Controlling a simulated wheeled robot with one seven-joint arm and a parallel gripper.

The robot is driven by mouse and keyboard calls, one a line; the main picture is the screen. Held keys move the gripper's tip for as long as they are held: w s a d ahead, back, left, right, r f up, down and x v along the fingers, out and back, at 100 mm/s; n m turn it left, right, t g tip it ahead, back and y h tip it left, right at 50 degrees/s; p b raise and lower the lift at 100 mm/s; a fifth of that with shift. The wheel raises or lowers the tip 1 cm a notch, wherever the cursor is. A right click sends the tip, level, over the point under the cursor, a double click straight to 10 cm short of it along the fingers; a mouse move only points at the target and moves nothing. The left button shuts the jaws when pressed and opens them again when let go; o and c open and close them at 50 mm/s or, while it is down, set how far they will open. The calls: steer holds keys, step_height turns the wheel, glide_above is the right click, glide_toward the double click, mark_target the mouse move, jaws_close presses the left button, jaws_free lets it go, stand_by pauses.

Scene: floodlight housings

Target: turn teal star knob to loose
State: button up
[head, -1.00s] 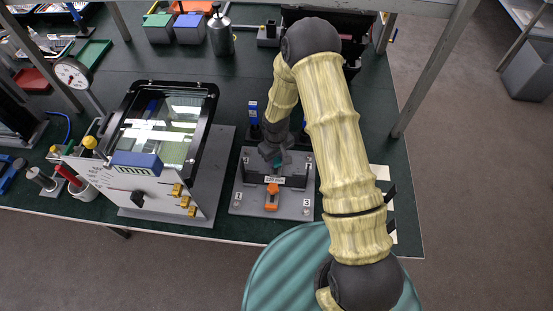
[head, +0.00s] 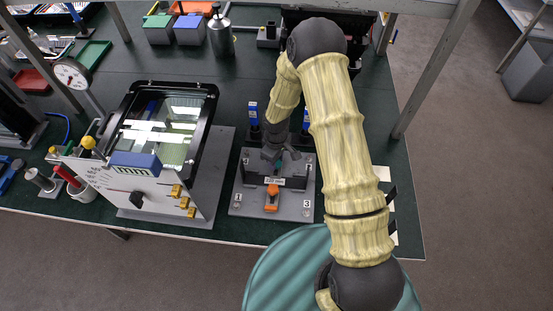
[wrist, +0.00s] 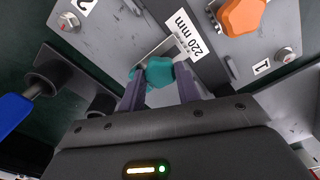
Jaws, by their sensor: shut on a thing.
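The teal star knob (wrist: 158,72) sits between the two fingertips of my gripper (wrist: 160,88) in the wrist view. The fingers are shut on it, one on each side. In the head view my gripper (head: 279,155) reaches down onto the grey fixture plate (head: 245,208), and only a little of the teal knob (head: 278,163) shows there. The knob's underside and shaft are hidden by the fingers.
Blue-handled clamps (head: 253,115) stand behind. A framed glass panel unit (head: 165,150) is to the left.

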stand_by(0.5)
steer(key=o, duration=1)
step_height(320, 180, up, 18)
steer(key=shift+f+b, duration=0.25)
steer(key=shift+b, duration=0.5)
steer(key=s+d+r+m+t, duration=0.1)
steer(key=s+d+r+m, duration=0.1)
steer(key=s, duration=0.3)
steer(key=s+d+r+m, duration=0.3)
steer(key=s+d+m, duration=0.2)
steer(key=s+d+r+m+t, duration=0.1)
steer(key=s+d+r+m, duration=0.1)
steer(key=s, duration=0.3)
steer(key=shift+s+d+r+m+t, duration=0.15)
steer(key=shift+d+r+m, duration=0.05)
steer(key=shift+d+m, duration=0.2)
steer(key=shift+s+d+r+m+t, duration=0.1)
steer(key=shift+d+r+m+t, duration=0.05)
steer(key=shift+d+m, duration=0.2)
